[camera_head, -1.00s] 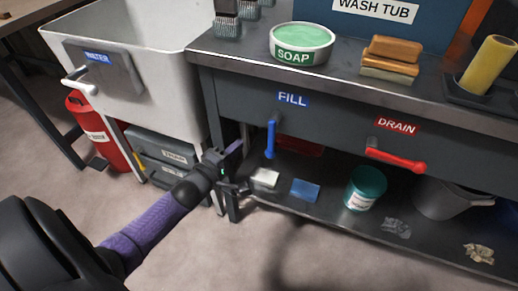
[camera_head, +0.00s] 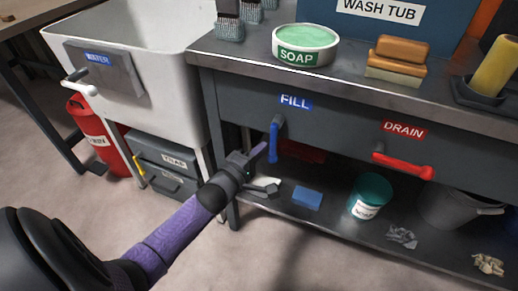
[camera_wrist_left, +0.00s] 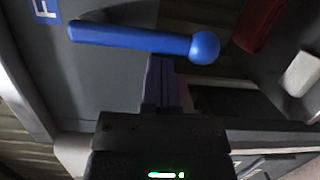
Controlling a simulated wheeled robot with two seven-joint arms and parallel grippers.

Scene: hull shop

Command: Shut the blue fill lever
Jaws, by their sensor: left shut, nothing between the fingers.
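The blue fill lever (camera_head: 274,141) hangs pointing down on the grey bench front, below the blue FILL label (camera_head: 295,102). In the left wrist view the lever (camera_wrist_left: 135,38) lies across the top of the picture, its round knob end at the right. My left gripper (camera_head: 262,150) is shut and empty, its fingertips just left of the lever's lower part. In the wrist view the fingers (camera_wrist_left: 161,80) point at the lever near its knob end; I cannot tell whether they touch it. My right gripper is in neither view.
A red drain lever (camera_head: 404,166) sits to the right under the DRAIN label (camera_head: 404,129). A white sink (camera_head: 150,55) with a white-handled lever stands at left. A teal tub (camera_head: 369,195) and blue sponge (camera_head: 307,198) are on the lower shelf.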

